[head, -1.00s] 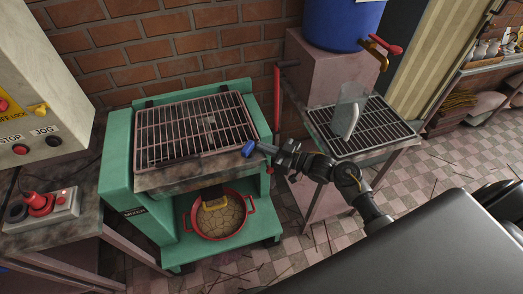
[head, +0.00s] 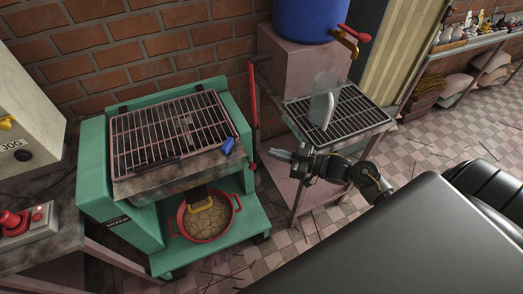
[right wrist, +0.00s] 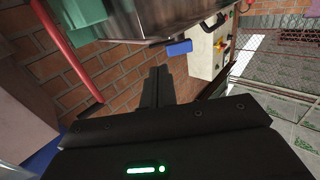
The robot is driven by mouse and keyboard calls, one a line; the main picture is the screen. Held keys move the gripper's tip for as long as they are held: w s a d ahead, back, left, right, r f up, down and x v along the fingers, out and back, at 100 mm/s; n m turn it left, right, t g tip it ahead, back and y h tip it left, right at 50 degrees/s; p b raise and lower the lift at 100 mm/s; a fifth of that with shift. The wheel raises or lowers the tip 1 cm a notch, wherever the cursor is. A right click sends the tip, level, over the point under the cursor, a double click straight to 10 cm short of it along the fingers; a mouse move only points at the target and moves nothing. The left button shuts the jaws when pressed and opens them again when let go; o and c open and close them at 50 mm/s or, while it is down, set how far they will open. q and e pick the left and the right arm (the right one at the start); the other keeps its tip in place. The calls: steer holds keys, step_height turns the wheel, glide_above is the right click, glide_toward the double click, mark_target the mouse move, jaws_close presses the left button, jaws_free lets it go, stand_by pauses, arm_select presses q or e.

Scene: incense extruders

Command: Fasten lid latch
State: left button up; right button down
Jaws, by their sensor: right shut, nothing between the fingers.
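The green mixer (head: 109,187) stands against the brick wall with its barred grate lid (head: 168,127) lying down flat over the top. The blue latch handle (head: 228,146) sits at the lid's front right corner; it also shows in the right wrist view (right wrist: 179,48), beyond the fingertips. I cannot tell whether the latch is engaged. My right gripper (head: 276,155) is to the right of the blue handle, apart from it and pointing toward the mixer. Its fingers (right wrist: 158,72) are together and empty. My left gripper is out of view.
A red pot (head: 205,238) sits on the mixer's lower shelf. A red lever (head: 253,110) rises at its right. A pink stand with a rack (head: 354,122) and a blue barrel (head: 303,18) are behind my right arm. A control box (head: 32,225) is at left.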

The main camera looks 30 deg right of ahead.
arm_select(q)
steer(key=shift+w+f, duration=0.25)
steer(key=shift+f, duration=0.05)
arm_select(e)
steer(key=v, duration=0.2)
steer(key=shift+s+d, duration=0.25)
steer(key=shift+s, duration=0.1)
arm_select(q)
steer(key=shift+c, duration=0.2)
